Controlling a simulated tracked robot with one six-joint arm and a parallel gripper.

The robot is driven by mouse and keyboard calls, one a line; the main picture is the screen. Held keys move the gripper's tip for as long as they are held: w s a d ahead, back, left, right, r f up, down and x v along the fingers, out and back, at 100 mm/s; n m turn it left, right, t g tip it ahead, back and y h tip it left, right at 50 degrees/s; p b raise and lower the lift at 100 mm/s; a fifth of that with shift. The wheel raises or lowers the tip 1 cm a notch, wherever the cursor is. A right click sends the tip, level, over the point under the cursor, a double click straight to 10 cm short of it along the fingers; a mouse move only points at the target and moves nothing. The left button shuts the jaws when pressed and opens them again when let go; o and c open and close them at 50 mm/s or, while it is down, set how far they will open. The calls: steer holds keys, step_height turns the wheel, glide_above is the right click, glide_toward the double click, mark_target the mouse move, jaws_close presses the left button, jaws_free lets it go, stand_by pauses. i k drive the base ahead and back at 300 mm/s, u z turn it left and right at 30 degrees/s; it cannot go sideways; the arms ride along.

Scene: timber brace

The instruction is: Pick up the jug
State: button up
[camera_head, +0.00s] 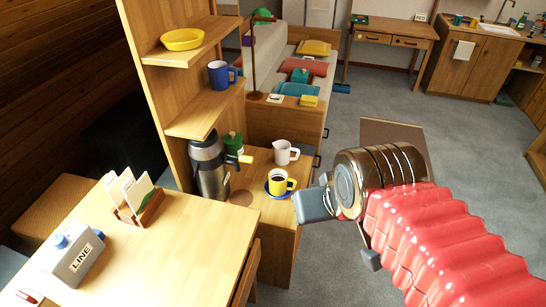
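A white jug (285,152) with a handle stands upright on the low wooden cabinet, behind a yellow mug (279,184) of dark liquid on a blue saucer. My gripper (341,234) is at the right of centre, at the end of my red-sleeved arm. It is nearer the camera than the jug and to its right, apart from it. Its two grey fingers look spread, with nothing seen between them. The far finger is beside the cabinet's right edge in the picture.
A steel flask (208,166) and a green canister (233,146) stand left of the jug. A table (170,262) with a letter rack is at front left. Open grey floor lies right.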

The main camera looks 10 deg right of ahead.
mark_target(282, 148)
steer(key=u, duration=4.5)
steer(key=k, duration=1)
steer(key=u, duration=0.1)
